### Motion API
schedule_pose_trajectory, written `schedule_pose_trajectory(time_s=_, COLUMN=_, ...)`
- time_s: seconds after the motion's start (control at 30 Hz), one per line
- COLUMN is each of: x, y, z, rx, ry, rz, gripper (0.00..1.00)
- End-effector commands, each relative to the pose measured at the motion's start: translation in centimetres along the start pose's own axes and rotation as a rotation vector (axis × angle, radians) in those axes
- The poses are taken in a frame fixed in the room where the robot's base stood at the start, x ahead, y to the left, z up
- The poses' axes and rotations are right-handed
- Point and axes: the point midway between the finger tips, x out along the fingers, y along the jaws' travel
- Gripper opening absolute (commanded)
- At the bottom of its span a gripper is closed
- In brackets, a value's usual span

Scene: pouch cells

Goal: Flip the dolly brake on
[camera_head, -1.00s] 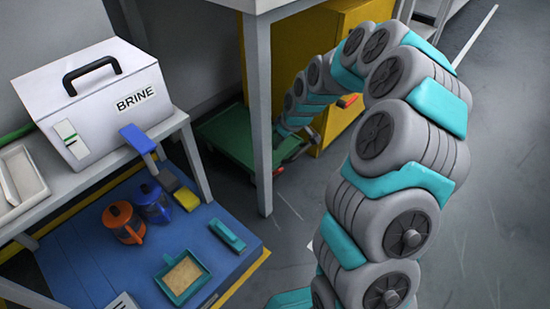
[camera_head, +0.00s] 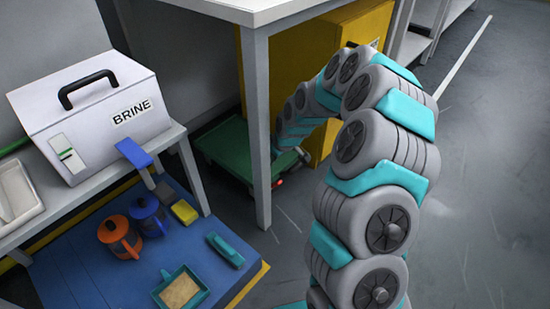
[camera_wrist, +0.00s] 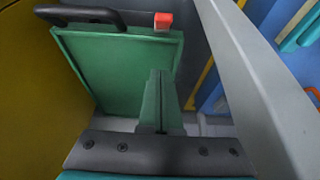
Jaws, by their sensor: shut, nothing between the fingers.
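The green dolly (camera_head: 222,150) stands on the floor beside a white table leg in the head view. It also shows in the wrist view (camera_wrist: 120,70), with a black bar handle (camera_wrist: 80,14) at one end. A small red brake piece (camera_wrist: 163,21) sits at the dolly's edge near that handle in the wrist view. My gripper (camera_wrist: 160,85) is shut and empty. In the wrist view its green fingers point toward the dolly, with the red piece beyond the tips and a visible gap in the picture. In the head view my arm reaches down behind the table leg and hides part of the dolly.
A white table leg (camera_head: 256,125) stands close to my arm. A yellow cabinet (camera_head: 350,40) is behind the dolly. A blue platform (camera_head: 90,245) with jugs and a tray lies at left, below a shelf with a BRINE box (camera_head: 95,115). Floor at right is clear.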

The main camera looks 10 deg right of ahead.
Motion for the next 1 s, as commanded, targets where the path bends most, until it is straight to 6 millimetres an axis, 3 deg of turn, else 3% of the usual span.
schedule_pose_trajectory(time_s=0.1, x=2.2, y=0.0, z=0.1, rx=0.001, ry=-0.002, rz=-0.001, gripper=0.0)
schedule_pose_trajectory(time_s=0.3, x=5.0, y=0.1, z=0.2, rx=0.001, ry=0.0, rz=0.001, gripper=0.0)
schedule_pose_trajectory(time_s=0.4, x=5.1, y=0.0, z=2.0, rx=0.003, ry=-0.002, rz=-0.002, gripper=0.0)
schedule_pose_trajectory(time_s=0.6, x=5.5, y=0.1, z=3.6, rx=0.001, ry=0.001, rz=0.001, gripper=0.0)
schedule_pose_trajectory(time_s=1.0, x=5.5, y=0.0, z=3.9, rx=0.0, ry=0.001, rz=0.001, gripper=0.0)
